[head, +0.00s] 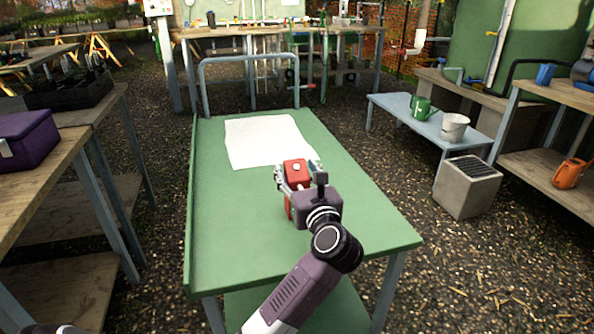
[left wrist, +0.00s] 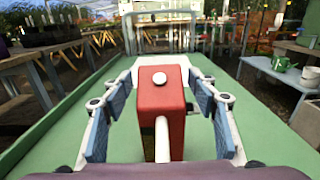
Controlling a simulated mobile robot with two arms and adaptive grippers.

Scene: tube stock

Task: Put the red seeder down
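The red seeder (head: 296,173) is a red block with a white round knob on top, over the green table. In the left wrist view the seeder (left wrist: 162,92) is upright in the middle, with a pale rod on its near side. My left gripper (head: 299,178) is around it, one finger on each side. In the left wrist view narrow gaps show between its blue pads and the seeder, so the gripper (left wrist: 161,115) looks open. The seeder's base is partly hidden and appears to rest on the table. My right gripper is not in view.
A white sheet (head: 262,140) lies on the green table (head: 232,225) beyond the seeder. The table has a metal rail at its far end. A purple box (head: 25,140) stands on the left bench. A blue-grey bench (head: 395,105) at right holds a green watering can and a white bucket.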

